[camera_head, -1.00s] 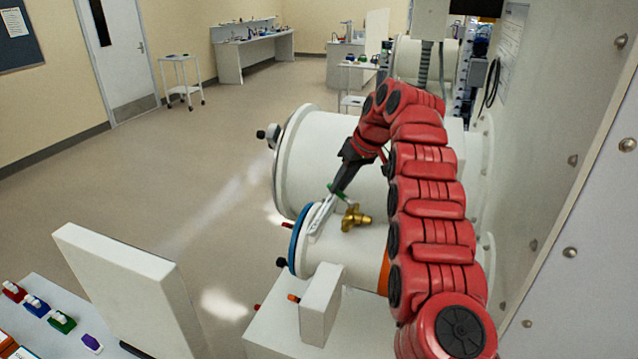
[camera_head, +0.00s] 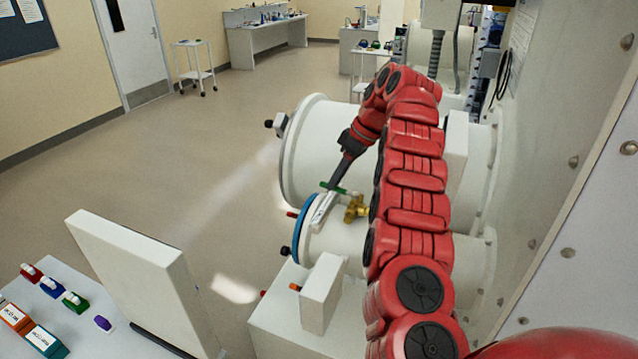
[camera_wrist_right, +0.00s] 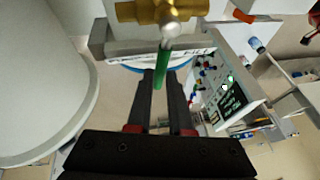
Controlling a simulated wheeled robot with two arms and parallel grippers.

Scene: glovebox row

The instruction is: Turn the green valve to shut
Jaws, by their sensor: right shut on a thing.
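The green valve shows as a green lever (camera_head: 333,187) on a brass valve body (camera_head: 356,208), mounted on the smaller white cylinder. My right gripper (camera_head: 331,186) reaches down to the lever from behind. In the right wrist view the green lever (camera_wrist_right: 162,68) lies between the two dark fingers of the gripper (camera_wrist_right: 162,82), which is shut on it. The brass body (camera_wrist_right: 162,12) is at the top of that view. A white label plate (camera_head: 323,211) lies beside the valve. The lever's exact angle is hard to judge. My left gripper is out of view.
The larger white cylinder (camera_head: 320,150) stands behind the valve, and a blue ring (camera_head: 307,228) circles the smaller one's end. An upright white block (camera_head: 321,293) is in front. The grey glovebox wall (camera_head: 555,170) closes the right side. Open floor (camera_head: 170,150) lies left.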

